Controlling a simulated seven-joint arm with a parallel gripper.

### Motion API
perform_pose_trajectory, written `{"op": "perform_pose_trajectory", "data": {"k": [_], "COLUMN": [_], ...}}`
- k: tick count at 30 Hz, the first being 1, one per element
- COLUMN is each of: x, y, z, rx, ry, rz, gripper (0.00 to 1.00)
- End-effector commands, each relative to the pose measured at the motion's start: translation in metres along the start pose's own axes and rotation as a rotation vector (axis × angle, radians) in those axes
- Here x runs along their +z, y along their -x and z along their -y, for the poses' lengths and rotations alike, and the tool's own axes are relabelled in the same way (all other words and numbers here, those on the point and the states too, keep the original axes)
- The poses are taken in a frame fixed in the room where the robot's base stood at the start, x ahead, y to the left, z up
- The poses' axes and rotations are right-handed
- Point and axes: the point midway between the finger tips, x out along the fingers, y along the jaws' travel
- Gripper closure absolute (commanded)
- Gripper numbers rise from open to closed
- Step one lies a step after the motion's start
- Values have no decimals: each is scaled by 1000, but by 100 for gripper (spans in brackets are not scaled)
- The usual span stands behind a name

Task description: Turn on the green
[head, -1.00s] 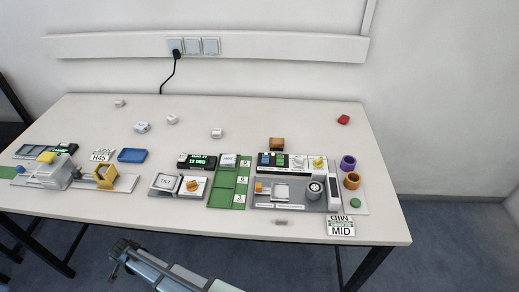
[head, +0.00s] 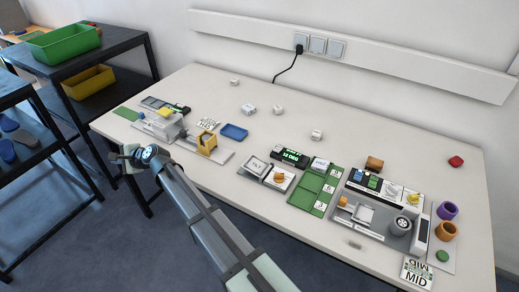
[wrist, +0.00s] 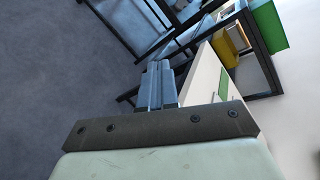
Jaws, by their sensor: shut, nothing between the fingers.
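Several green things are in the head view. A green round button (head: 442,256) sits at the right end of the table, on a plate below an orange ring (head: 445,231) and a purple ring (head: 447,210). A small green block (head: 374,183) sits beside a blue one on the dark panel of the right station. My gripper (head: 122,158) is at the table's left front edge, far from both and touching neither. In the wrist view my gripper's fingers (wrist: 157,72) are together and empty.
A grey station with a yellow bracket (head: 206,142) stands near my arm. A green slotted board (head: 314,187) and a lit display (head: 291,156) are mid-table. Dark shelves with a green bin (head: 64,43) and yellow bin (head: 88,82) are at left. The table's back is mostly clear.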

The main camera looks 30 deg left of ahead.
Motion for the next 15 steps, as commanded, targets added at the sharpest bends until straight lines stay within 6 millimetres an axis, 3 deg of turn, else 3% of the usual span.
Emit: {"op": "perform_pose_trajectory", "data": {"k": [1, 6, 15], "x": [-7, -38, -112], "y": [18, 66, 169], "z": [15, 42, 68], "rx": [-6, 16, 119], "ry": [20, 113, 303], "rz": [-2, -34, -143], "gripper": [100, 100, 100]}}
